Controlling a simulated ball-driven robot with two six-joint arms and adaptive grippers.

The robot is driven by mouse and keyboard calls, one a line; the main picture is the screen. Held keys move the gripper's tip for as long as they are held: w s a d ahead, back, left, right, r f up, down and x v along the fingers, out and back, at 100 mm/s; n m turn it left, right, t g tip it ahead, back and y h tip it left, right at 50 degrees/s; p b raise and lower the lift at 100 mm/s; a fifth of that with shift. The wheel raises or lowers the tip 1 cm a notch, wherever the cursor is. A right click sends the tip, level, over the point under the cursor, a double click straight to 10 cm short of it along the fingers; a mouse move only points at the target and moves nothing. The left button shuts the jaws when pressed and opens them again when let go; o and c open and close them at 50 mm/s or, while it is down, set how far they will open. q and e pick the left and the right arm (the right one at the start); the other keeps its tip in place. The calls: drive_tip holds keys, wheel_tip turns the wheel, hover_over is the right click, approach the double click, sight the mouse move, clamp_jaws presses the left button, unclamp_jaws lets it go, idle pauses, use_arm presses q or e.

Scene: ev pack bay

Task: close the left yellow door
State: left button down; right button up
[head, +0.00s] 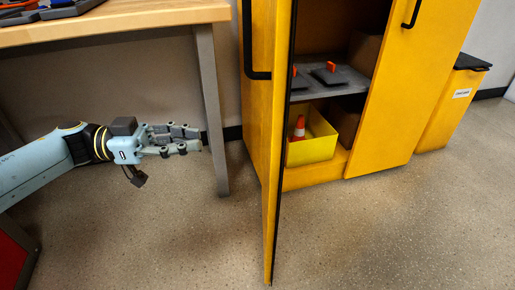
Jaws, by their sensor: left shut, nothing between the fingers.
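The left yellow door (262,128) of the yellow cabinet stands open, swung out toward me and seen nearly edge-on. It has a black bar handle (247,45) on its left-hand face and a dark strip along its free edge. My left gripper (197,140) is shut and empty. It is left of the door, in front of the workbench leg and apart from both. My right gripper is not in view.
The right cabinet door (408,90) looks closed. A workbench (120,17) with a metal leg (209,110) stands left. The floor in front is clear.

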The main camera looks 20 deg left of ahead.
sight(271, 141)
use_arm(q)
drive_tip(key=b+x, duration=0.2)
drive_tip(key=x, duration=0.9)
drive_tip(key=shift+f+b, duration=0.1)
drive_tip(key=shift+b, duration=0.3)
drive_tip(key=shift+w+d, duration=0.2)
drive_tip(key=shift+d, duration=0.35)
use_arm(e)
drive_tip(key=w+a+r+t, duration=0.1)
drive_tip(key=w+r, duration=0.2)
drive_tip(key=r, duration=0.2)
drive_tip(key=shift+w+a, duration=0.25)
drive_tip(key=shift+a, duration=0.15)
use_arm(q)
drive_tip(key=shift+d, duration=0.1)
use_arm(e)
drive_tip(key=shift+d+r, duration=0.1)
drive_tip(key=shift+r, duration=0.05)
